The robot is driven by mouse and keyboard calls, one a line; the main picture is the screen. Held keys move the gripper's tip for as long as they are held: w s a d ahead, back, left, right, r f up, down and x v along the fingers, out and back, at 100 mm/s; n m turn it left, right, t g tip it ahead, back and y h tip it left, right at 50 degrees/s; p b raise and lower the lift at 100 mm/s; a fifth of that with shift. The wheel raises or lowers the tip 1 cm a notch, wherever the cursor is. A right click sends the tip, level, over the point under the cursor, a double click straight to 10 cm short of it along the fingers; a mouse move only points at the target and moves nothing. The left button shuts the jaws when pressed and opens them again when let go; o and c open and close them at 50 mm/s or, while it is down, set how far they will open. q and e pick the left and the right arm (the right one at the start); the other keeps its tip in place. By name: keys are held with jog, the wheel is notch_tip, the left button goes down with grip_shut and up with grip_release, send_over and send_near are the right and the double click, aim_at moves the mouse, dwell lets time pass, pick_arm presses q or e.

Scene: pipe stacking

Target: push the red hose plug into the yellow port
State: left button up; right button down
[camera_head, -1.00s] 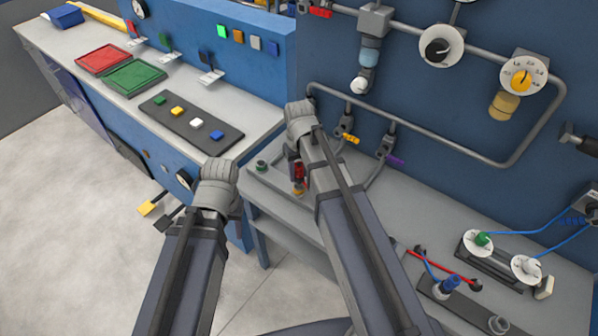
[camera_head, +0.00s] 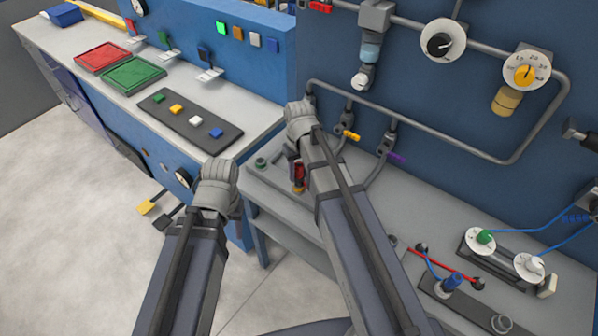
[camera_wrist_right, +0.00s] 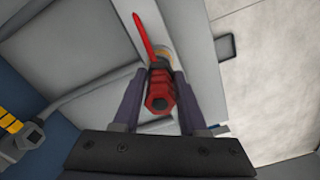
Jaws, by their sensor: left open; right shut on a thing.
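The red hose plug (camera_head: 299,173) is in my right gripper, low beside the right forearm in the head view. In the right wrist view the red plug (camera_wrist_right: 160,92) sits between the two dark fingers of my right gripper (camera_wrist_right: 158,80), with a thin red rod sticking out past it. The yellow port (camera_head: 298,190) shows directly below the plug, and a bit of its yellow rim (camera_wrist_right: 165,52) shows behind the plug in the wrist view. I cannot tell whether the plug is inside the port. My left gripper (camera_head: 154,216) is open and empty over the floor.
A green port (camera_head: 261,162) is to the left on the same grey bench. Grey pipes with a yellow-handled valve (camera_head: 351,135) and a purple-handled valve (camera_head: 396,158) run close behind the right wrist. The left bench holds red and green trays (camera_head: 135,75).

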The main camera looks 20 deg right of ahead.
aim_at(299, 165)
jog(key=shift+f+b, duration=1)
jog(key=shift+f, duration=0.05)
jog(key=shift+c, duration=1.8)
grip_release()
jog(key=shift+r, duration=0.15)
notch_tip(299, 165, up, 8)
jog(key=p, duration=0.8)
jog(key=s+a+n+h, duration=0.1)
jog(key=s+a+n, duration=0.1)
jog(key=s+a, duration=0.8)
jog(key=s, duration=0.4)
jog(key=shift+s+a, duration=0.2)
jog(key=shift+a, duration=0.05)
